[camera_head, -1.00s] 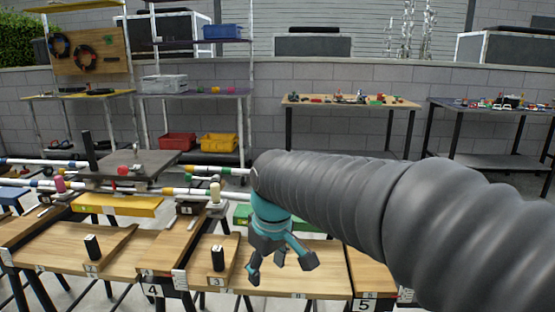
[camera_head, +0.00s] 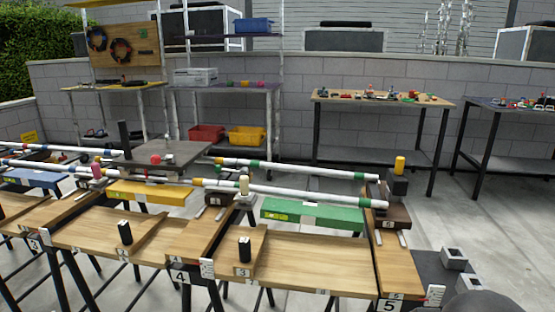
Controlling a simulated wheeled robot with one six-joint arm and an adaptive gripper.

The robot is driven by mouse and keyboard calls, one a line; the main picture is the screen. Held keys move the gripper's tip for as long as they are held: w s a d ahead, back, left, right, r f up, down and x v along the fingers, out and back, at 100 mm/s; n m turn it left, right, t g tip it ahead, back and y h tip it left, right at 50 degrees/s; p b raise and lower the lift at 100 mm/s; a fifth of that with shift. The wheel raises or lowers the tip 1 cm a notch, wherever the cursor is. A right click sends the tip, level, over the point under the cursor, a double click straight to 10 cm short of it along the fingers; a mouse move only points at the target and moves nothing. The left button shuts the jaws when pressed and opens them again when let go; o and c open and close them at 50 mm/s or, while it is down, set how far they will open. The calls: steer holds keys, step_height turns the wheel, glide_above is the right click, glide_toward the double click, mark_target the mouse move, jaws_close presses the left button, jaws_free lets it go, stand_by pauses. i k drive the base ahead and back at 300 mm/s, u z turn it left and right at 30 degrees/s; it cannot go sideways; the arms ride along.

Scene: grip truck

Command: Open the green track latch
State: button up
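The green track section has two white rails (camera_head: 310,190) with green bands, running above a long green block (camera_head: 335,218). At its right end a black post with a yellow cap (camera_head: 400,164) stands on a brown block. At its left end a pale yellow peg (camera_head: 244,185) stands on a grey support. I cannot tell which of these parts is the green latch, or whether it is open or shut. My gripper is out of view; only a dark rounded piece, probably my arm, shows at the bottom right edge.
A wooden board (camera_head: 320,266) in front of the green section carries a black upright block (camera_head: 244,250). A grey cart (camera_head: 165,154) with a red knob sits on the rails to the left.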

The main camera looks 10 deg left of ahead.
mark_target(217, 169)
steer(key=k, duration=0.5)
steer(key=u, duration=1.65)
steer(key=i, duration=1.15)
steer(key=z, duration=1.85)
